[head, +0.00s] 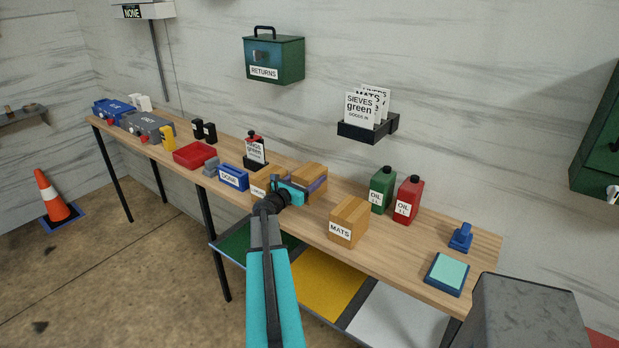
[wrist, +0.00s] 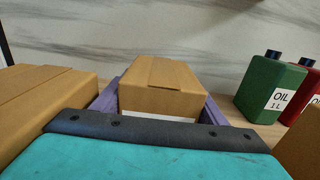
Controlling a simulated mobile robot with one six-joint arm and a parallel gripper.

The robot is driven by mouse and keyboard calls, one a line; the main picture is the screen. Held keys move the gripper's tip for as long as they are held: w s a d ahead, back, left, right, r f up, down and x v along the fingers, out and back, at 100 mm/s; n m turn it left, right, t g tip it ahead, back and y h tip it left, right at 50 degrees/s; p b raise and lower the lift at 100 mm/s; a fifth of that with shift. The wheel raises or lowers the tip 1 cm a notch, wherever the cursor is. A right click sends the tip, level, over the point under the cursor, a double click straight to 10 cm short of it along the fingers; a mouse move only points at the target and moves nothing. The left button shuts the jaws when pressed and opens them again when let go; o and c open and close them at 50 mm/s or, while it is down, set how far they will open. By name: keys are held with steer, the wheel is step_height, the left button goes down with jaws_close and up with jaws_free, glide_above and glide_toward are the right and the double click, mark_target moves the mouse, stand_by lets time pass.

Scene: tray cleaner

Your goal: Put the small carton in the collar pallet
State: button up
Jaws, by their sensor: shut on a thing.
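My gripper (head: 306,184) is at the bench with its purple fingers on both sides of a brown carton (head: 311,171). In the wrist view this carton (wrist: 160,85) sits between the fingers, upright, with a white label partly hidden by my gripper's palm. Whether it touches the bench top cannot be told. A second carton (head: 262,180) with a label stands close on the left, and it also shows in the wrist view (wrist: 42,105). A third carton (head: 349,220), marked MATS, stands to the right. I cannot make out a collar pallet in either view.
Green (head: 382,190) and red (head: 408,202) oil bottles stand right of my gripper. A blue DONE bin (head: 233,178) and a red tray (head: 195,154) are to the left. A card holder (head: 368,130) is on the wall. Green, yellow and white panels lie below the bench.

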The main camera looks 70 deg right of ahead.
steer(key=o, duration=1.1)
steer(key=shift+o, duration=0.4)
steer(key=shift+r, duration=0.2)
steer(key=shift+a+f, duration=0.15)
steer(key=shift+a, duration=0.2)
steer(key=b+v, duration=0.3)
steer(key=v, duration=0.8)
steer(key=shift+w+a, duration=0.15)
steer(key=shift+a, duration=0.05)
